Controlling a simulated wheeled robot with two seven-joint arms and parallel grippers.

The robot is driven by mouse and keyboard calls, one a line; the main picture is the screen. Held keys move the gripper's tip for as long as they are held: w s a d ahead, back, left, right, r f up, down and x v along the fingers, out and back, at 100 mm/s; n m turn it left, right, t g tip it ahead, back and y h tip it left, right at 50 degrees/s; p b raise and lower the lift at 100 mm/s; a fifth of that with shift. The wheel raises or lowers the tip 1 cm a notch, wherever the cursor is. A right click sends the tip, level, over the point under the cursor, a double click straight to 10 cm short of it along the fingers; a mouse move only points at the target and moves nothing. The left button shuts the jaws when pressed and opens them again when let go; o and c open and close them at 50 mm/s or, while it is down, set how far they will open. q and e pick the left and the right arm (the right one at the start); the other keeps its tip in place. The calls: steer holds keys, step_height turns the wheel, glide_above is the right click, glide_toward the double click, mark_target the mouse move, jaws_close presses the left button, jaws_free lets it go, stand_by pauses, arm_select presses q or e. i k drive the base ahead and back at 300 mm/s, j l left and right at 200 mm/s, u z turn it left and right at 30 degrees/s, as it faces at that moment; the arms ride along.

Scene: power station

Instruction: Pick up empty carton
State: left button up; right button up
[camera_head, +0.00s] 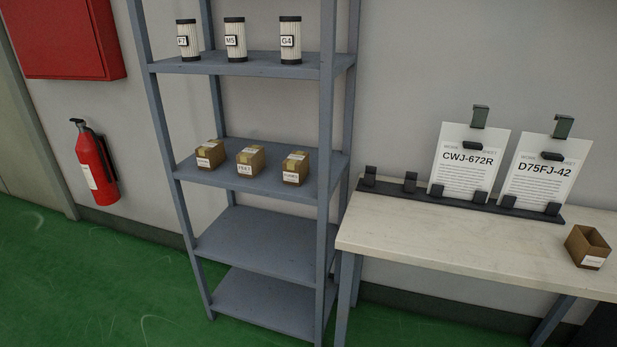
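An open-topped brown carton (587,248) stands upright on the right end of the pale table (430,235). It has a white label on its front, and its inside looks empty from here. Three closed, taped cartons stand in a row on a middle shelf of the grey rack: the left one (210,154), the middle one (251,160) and the right one (295,168). Each has a white label. Neither of my grippers is in view.
Three labelled filter cylinders (235,40) stand on the rack's upper shelf (250,63). Two lower shelves (262,245) are empty. A dark holder (455,203) with two work sheets (468,160) runs along the table's back. A fire extinguisher (92,165) hangs at left. Green floor (90,280) is clear.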

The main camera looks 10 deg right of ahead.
mark_target(588, 249)
steer(key=z, duration=2)
steer(key=i+l+u, duration=0.1)
steer(key=i, duration=0.4)
steer(key=i+l+u, duration=0.1)
steer(key=i+l, duration=0.15)
steer(key=i, duration=0.25)
steer(key=i+l+u, duration=0.1)
steer(key=i+l, duration=0.15)
steer(key=i, duration=0.25)
steer(key=i+l+u, duration=0.1)
steer(key=i+l, duration=0.15)
steer(key=i, duration=0.25)
